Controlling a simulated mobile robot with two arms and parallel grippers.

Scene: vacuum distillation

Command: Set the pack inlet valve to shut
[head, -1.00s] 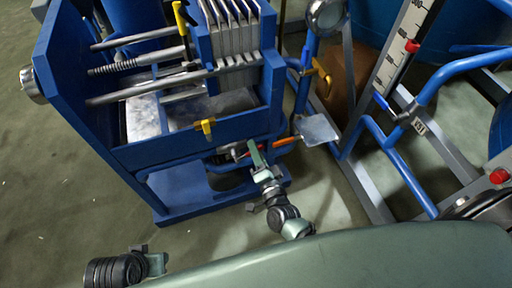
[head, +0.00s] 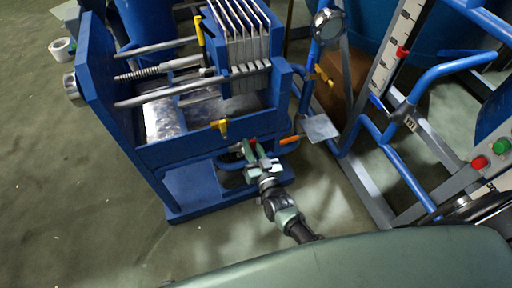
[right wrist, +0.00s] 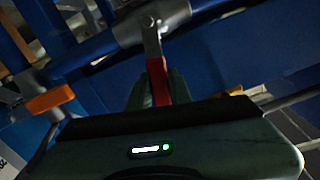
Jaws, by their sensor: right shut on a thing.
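A red valve handle (head: 251,143) sits low on the front of the blue plate-press frame. In the right wrist view the red handle (right wrist: 158,80) hangs on a metal stem from a grey valve body (right wrist: 150,24) on a pipe. It lies across the pipe's line there. No readable label shows whether this is the pack inlet valve. My left gripper is not in view.
An orange handle (head: 291,139) is close to the right of the red one. Yellow handles (head: 220,127) sit on the press (head: 175,151) and the pipe stand. A flat metal plate (head: 320,128) and blue pipe frame (head: 385,130) stand right. Floor is open left.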

